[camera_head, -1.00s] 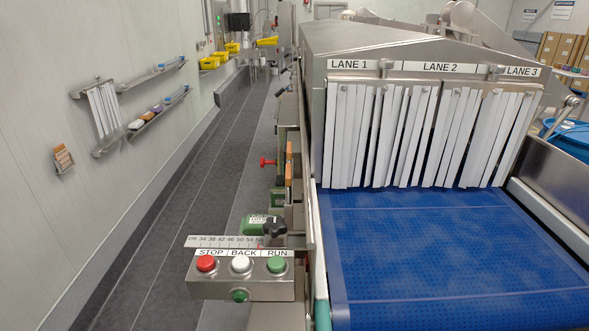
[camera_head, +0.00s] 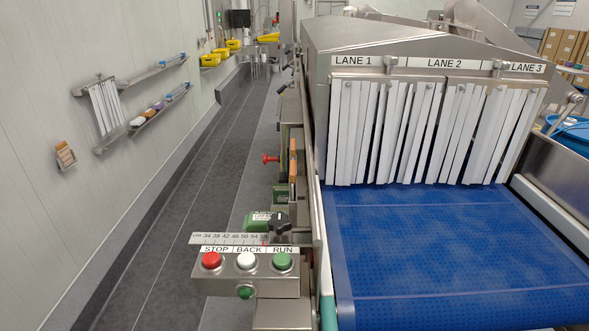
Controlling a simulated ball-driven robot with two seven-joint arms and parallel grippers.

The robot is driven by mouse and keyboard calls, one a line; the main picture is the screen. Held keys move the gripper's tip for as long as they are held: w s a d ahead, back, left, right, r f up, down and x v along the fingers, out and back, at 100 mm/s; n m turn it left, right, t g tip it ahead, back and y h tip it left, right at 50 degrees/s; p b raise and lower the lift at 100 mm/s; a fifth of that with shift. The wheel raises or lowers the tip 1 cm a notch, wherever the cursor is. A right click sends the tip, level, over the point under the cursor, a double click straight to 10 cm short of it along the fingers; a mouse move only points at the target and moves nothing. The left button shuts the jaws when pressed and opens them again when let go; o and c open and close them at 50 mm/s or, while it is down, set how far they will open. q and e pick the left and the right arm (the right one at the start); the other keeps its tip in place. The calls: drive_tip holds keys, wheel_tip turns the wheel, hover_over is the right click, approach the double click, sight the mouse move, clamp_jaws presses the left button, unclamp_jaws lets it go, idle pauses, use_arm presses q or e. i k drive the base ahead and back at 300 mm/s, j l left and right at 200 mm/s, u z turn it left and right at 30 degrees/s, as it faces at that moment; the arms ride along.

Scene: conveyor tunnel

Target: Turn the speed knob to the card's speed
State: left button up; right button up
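The speed knob (camera_head: 279,225) is a black lobed knob at the right end of a numbered scale (camera_head: 228,239), beside a green housing (camera_head: 258,219). The scale's numbers rise to the right. The knob covers part of the scale's right end. Below it is a steel control box (camera_head: 248,285) with a red STOP button (camera_head: 211,260), a white BACK button (camera_head: 246,261) and a green RUN button (camera_head: 282,261). I cannot make out a speed card. Neither of my grippers shows in the head view.
The blue conveyor belt (camera_head: 440,235) runs into a steel tunnel hung with white strip curtains (camera_head: 385,130). A red knob (camera_head: 270,159) sticks out from the machine's left side. The dark aisle floor (camera_head: 175,240) on the left is clear. Wall shelves (camera_head: 160,107) hold small items.

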sight(282, 179)
drive_tip(key=i+j+z, duration=0.15)
drive_tip(key=j, duration=0.3)
drive_tip(key=i+j+z, duration=0.15)
drive_tip(key=j, duration=0.3)
drive_tip(key=i+j+z, duration=0.15)
drive_tip(key=j, duration=0.3)
drive_tip(key=i+j+z, duration=0.15)
drive_tip(key=z, duration=0.2)
drive_tip(key=k+j, duration=0.05)
